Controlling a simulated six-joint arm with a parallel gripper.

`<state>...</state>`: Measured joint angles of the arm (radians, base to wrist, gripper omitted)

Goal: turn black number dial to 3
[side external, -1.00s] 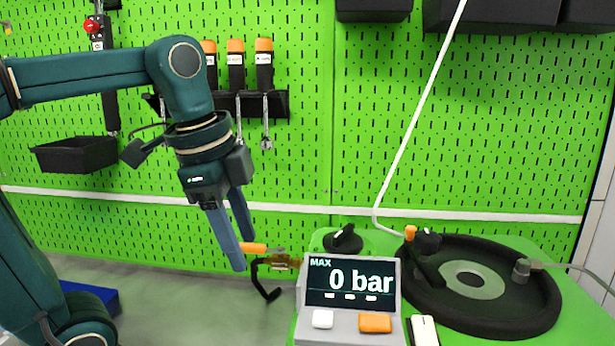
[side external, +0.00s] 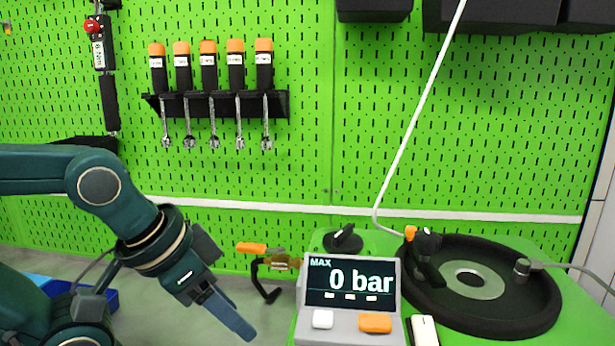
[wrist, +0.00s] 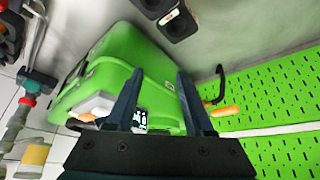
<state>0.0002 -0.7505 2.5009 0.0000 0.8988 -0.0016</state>
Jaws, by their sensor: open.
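The black dial (side external: 343,240) sits on top of the green testbench (side external: 470,335), behind the display unit; its numbers are too small to read. The grey display unit (side external: 350,325) reads "MAX 0 bar". My gripper (side external: 246,334) is low and to the left of the display unit, apart from the dial, with its fingers slanting down to the right. In the wrist view my gripper (wrist: 160,74) has its two fingers spread with nothing held. The tilted green bench (wrist: 110,70) and part of the display (wrist: 140,119) show behind and between them. I cannot make out the dial there.
An orange-handled valve (side external: 252,249) with a black hook-shaped part sticks out left of the bench, above my fingertips. A black round fixture (side external: 520,315) with a hose lies right of the display. Several wrenches (side external: 213,135) hang on the green pegboard. A blue bin (side external: 100,300) is behind my arm.

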